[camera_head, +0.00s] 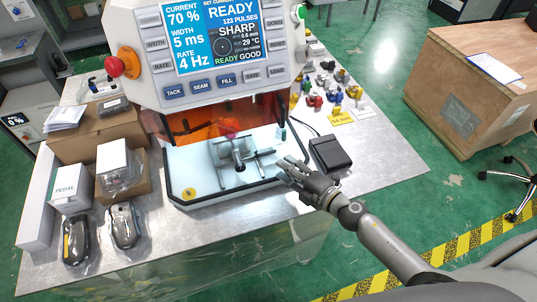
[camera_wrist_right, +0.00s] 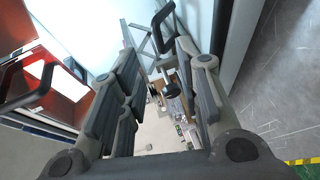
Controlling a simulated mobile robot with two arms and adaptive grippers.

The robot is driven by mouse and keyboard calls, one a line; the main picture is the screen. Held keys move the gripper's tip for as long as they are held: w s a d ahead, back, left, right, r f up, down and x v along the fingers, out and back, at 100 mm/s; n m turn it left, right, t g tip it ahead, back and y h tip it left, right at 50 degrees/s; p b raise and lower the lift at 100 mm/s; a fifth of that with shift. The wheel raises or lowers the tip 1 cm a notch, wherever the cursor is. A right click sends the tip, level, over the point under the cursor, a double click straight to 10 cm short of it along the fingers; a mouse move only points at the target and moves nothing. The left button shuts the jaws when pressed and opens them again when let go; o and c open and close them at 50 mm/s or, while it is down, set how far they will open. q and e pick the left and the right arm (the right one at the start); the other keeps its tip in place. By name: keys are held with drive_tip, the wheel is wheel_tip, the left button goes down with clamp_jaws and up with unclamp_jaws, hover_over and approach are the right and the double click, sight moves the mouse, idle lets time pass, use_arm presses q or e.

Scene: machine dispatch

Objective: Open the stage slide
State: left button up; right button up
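The stage (camera_head: 205,182) is a white tray with dark edges at the machine's open front, under the orange window. A grey metal fixture (camera_head: 222,150) with a dark round knob (camera_head: 240,167) and thin bars stands on it. My right gripper (camera_head: 284,172) is open at the tray's right side, close to the fixture's bar. In the right wrist view, the open fingers (camera_wrist_right: 155,60) have a dark bent handle (camera_wrist_right: 164,18) and a dark knob (camera_wrist_right: 171,89) showing between and beyond them. Contact cannot be told. My left gripper is not in view.
The machine (camera_head: 165,80) has a lit screen (camera_head: 222,35) and a red stop knob (camera_head: 123,63). Cartons (camera_head: 95,140) and bagged dark items (camera_head: 125,224) crowd the left.

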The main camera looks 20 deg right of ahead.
sight(267, 154)
drive_tip(key=x, duration=0.8)
drive_tip(key=shift+w+a, duration=0.15)
drive_tip(key=shift+w, duration=0.15)
drive_tip(key=shift+c, duration=0.5)
clamp_jaws()
drive_tip(key=shift+r, duration=0.1)
